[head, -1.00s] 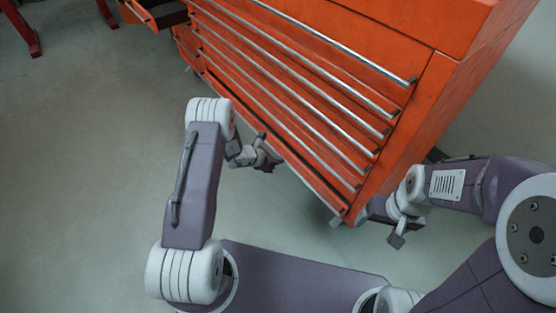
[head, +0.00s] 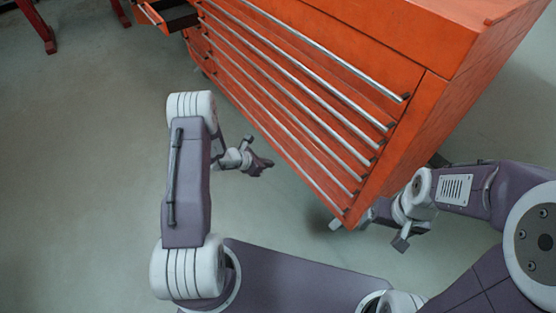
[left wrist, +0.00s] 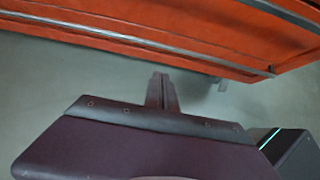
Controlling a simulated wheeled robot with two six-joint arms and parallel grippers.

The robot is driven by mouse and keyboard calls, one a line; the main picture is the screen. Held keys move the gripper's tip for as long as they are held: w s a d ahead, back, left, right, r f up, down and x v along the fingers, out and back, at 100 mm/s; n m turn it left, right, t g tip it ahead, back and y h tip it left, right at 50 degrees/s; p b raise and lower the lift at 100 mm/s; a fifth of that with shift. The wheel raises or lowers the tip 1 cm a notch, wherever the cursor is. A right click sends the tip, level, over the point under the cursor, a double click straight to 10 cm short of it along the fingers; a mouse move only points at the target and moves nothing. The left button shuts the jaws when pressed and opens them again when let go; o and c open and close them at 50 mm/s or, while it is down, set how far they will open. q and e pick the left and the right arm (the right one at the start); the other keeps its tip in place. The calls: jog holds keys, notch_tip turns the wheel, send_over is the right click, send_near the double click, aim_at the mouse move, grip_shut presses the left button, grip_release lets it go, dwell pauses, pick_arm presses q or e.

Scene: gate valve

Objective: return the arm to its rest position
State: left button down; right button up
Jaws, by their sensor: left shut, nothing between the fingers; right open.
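My left gripper (head: 262,165) hangs in front of the orange tool cabinet's drawer fronts, apart from the handles as far as I can tell. It also shows in the left wrist view (left wrist: 161,92), with its fingers together and nothing between them. The left arm's upper links stand to the left of it in the head view. My right gripper (head: 370,214) is by the cabinet's lower near corner. It is open, but its fingertips are small and partly hidden, so I cannot tell whether it touches the cabinet.
The orange cabinet (head: 424,110) with long metal drawer handles fills the upper middle and right. An open drawer (head: 172,15) juts out at its far left end. Red legs (head: 38,28) stand at the top left. The grey floor at left is clear.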

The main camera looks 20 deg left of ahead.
pick_arm(q)
jog(key=v, duration=0.3)
jog(key=shift+p, duration=0.3)
pick_arm(e)
jog(key=shift+s+r, duration=0.1)
jog(key=shift+r, duration=0.65)
